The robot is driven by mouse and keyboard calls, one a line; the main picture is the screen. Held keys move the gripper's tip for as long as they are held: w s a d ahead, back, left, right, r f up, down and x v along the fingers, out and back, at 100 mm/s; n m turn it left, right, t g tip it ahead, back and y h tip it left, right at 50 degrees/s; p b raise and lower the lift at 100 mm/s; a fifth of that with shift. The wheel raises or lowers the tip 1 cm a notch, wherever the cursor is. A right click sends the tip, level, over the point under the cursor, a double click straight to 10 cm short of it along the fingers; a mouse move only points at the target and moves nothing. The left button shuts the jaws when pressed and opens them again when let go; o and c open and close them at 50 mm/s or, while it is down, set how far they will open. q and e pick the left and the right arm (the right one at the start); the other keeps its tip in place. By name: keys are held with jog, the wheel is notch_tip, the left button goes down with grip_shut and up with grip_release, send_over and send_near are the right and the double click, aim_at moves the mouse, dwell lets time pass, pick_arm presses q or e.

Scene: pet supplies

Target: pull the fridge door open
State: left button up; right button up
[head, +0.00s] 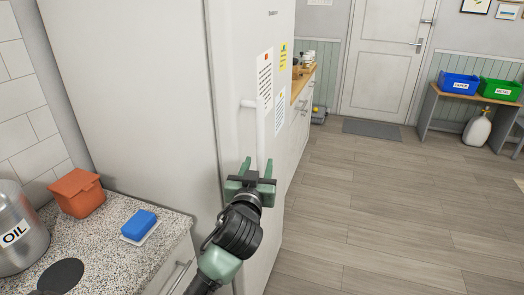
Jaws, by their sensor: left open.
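The tall white fridge (130,80) stands at the left of the head view, its side panel towards me. Its door (228,60) looks shut, with notices stuck on the front. A pale vertical handle (260,140) stands out from the door, with its upper mount beside the notices. My left gripper (257,168) is open in front of the door at the lower part of the handle. Its two green fingers point away from me, one on each side of the handle's line. I cannot tell whether they touch it. My right gripper is not in view.
A speckled counter (110,255) at lower left carries an orange box (78,192), a blue sponge (139,224) and an oil tin (18,230). A wooden-topped counter (302,84) stands beyond the fridge. The wooden floor (390,210) to the right is clear.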

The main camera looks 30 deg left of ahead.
aim_at(262, 147)
pick_arm(q)
jog(key=x, duration=0.2)
jog(key=p+x, duration=0.1)
jog(key=x, duration=0.1)
jog(key=r+x, duration=0.1)
jog(key=x, duration=0.2)
jog(key=shift+r+p, duration=0.15)
jog(key=shift+p, duration=0.2)
jog(key=shift+w+a, duration=0.2)
jog(key=shift+w, duration=0.2)
grip_shut()
dwell(0.7)
